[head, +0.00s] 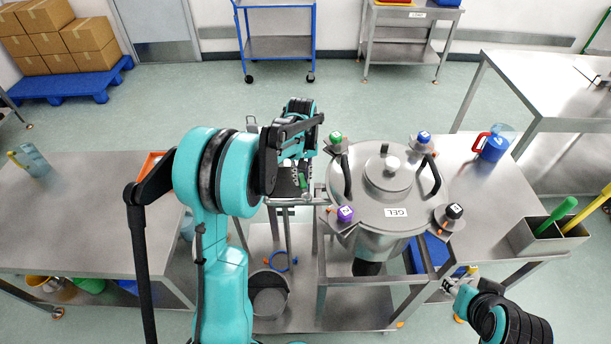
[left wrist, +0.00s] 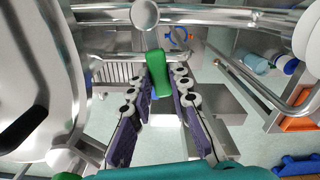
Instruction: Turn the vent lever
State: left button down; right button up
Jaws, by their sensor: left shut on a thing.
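The steel pot (head: 360,215) labelled GEL stands on a frame, with its lid closed and coloured clamp knobs around the rim. A green lever (head: 303,183) shows just left of the pot, below my left gripper (head: 300,172). In the left wrist view the green lever (left wrist: 158,75) stands between the tips of the purple-padded fingers of my left gripper (left wrist: 160,90), which is shut on it. My arm hides part of the lever's mount in the head view. My right gripper (head: 452,287) is at the lower right, away from the pot; its fingers are too small to judge.
Steel tables stand left (head: 90,220) and right (head: 480,175) of the pot. A blue jug (head: 494,146) and a bin with green and yellow handles (head: 545,238) are on the right. A dark bucket (head: 268,295) sits on the low shelf beneath.

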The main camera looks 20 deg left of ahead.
pick_arm(q)
jog(key=shift+s+a+n, duration=0.4)
jog(key=shift+s+n, duration=0.25)
jog(key=shift+n, duration=0.65)
jog(key=shift+s+a+n, duration=0.4)
jog(key=shift+s+n, duration=0.2)
jog(key=shift+n, duration=0.7)
jog(key=shift+s+a+n, duration=0.4)
jog(key=shift+s+n, duration=0.25)
jog(key=shift+n, duration=0.65)
jog(key=c, duration=1.4)
grip_release()
notch_tip(320, 180, up, 12)
